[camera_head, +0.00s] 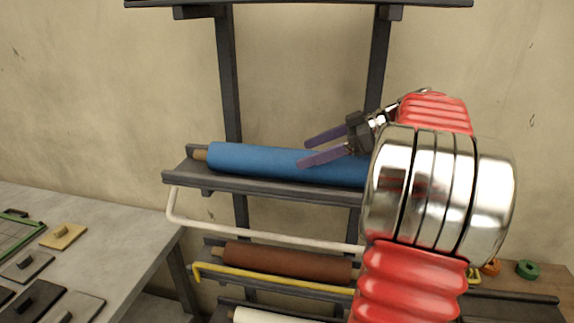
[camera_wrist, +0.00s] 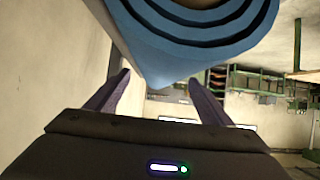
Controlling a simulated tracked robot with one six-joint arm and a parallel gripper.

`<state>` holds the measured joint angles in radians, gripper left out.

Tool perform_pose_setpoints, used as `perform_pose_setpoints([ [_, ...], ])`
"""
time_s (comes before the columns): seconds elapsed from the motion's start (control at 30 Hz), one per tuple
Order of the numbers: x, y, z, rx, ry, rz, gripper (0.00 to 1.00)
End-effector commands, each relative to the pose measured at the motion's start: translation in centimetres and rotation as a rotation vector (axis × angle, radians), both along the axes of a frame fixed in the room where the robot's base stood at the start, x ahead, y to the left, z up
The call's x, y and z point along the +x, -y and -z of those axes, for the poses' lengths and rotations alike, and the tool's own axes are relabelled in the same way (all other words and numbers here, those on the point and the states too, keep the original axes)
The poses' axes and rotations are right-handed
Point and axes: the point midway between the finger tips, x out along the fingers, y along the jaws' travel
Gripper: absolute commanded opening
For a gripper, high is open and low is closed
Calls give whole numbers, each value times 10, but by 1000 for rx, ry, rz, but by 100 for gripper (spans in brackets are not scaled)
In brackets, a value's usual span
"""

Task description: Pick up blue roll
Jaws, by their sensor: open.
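The blue roll (camera_head: 255,161) lies lengthwise on the upper dark shelf (camera_head: 190,178) of a rack, with a brown core end showing at its left. Its right part is hidden behind my arm. My gripper (camera_head: 302,153) has two purple fingers pointing left, apart and empty. In the head view they overlap the roll's upper middle part; I cannot tell whether they touch it. In the wrist view the blue roll (camera_wrist: 200,40) fills the top, its layered end showing, and part of it appears between and beyond the open fingers (camera_wrist: 160,85).
A brown roll (camera_head: 285,260) and a white roll (camera_head: 265,316) lie on lower shelves. A white bar (camera_head: 265,232) and a yellow bar (camera_head: 275,279) run in front of the rack. A grey table (camera_head: 110,225) with trowel-like tools stands at the left. A dark top shelf (camera_head: 300,3) is above.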

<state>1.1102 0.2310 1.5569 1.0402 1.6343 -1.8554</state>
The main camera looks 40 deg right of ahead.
Motion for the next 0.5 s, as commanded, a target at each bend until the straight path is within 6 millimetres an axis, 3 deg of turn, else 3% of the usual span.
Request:
perform_pose_setpoints([
  [0.3, 26, -22, 19, 1, 0, -2, 74],
  [0.5, 32, -26, 24, 0, 0, 1, 74],
])
